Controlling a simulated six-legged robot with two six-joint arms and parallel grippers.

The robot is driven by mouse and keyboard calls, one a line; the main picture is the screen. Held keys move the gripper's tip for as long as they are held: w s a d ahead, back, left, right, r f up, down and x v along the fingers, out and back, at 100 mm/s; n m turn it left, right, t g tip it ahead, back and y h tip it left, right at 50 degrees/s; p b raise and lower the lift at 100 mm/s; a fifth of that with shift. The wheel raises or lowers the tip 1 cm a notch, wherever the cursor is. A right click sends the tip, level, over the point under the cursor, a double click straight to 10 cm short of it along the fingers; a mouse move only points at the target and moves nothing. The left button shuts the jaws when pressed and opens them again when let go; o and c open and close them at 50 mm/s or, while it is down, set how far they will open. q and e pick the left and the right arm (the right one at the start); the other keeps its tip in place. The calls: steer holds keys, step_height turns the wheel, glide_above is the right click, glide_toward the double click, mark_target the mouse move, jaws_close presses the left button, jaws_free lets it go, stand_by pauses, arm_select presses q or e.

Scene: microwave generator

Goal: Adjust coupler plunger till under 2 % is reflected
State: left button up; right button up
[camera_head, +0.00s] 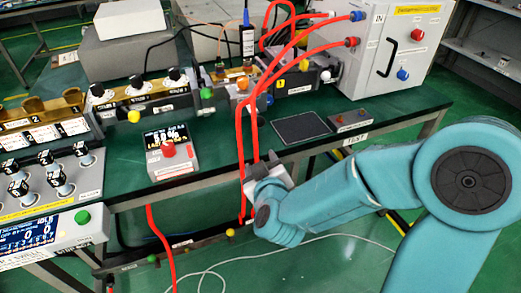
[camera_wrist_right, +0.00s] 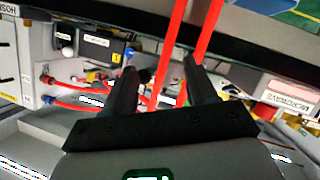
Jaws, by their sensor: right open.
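A run of grey and brass waveguide parts crosses the bench, with coloured ball knobs: a yellow ball (camera_head: 133,116), a green ball (camera_head: 206,93) and an orange knob (camera_head: 243,83). I cannot tell which is the coupler plunger. A small meter box (camera_head: 165,150) with a lit screen and red knob stands in front; its figures are too blurred to read surely. My right gripper (camera_head: 262,168) is at the bench's front edge, by the red hoses, away from the knobs. In the wrist view the right gripper (camera_wrist_right: 163,88) is open, with red hoses beyond its fingers. My left gripper is not in view.
Red hoses (camera_head: 240,140) hang over the bench edge close to my right gripper. A white cabinet (camera_head: 385,50) stands at the back right. A dark pad (camera_head: 301,127) and a small grey box (camera_head: 349,120) lie in front of it. Control panels fill the left.

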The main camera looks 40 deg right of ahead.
arm_select(q)
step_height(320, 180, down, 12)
steer(key=b, duration=0.8)
arm_select(e)
steer(key=s+r+m+t+h, duration=0.1)
steer(key=s+r+m+t, duration=0.2)
steer(key=s+t, duration=0.1)
steer(key=p, duration=1)
glide_toward(261, 126)
steer(key=w+d+r, duration=0.1)
steer(key=w, duration=0.1)
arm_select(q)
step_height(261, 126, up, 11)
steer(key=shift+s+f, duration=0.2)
arm_select(e)
steer(key=x, duration=0.6)
steer(key=f+x, duration=0.1)
steer(key=x, duration=0.2)
steer(key=shift+w, duration=0.25)
steer(key=shift+r, duration=0.1)
jaws_close()
steer(key=shift+w+d+b, duration=0.15)
steer(key=shift+w+b, duration=0.1)
steer(key=shift+b, duration=0.3)
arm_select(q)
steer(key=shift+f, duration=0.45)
arm_select(e)
jaws_free()
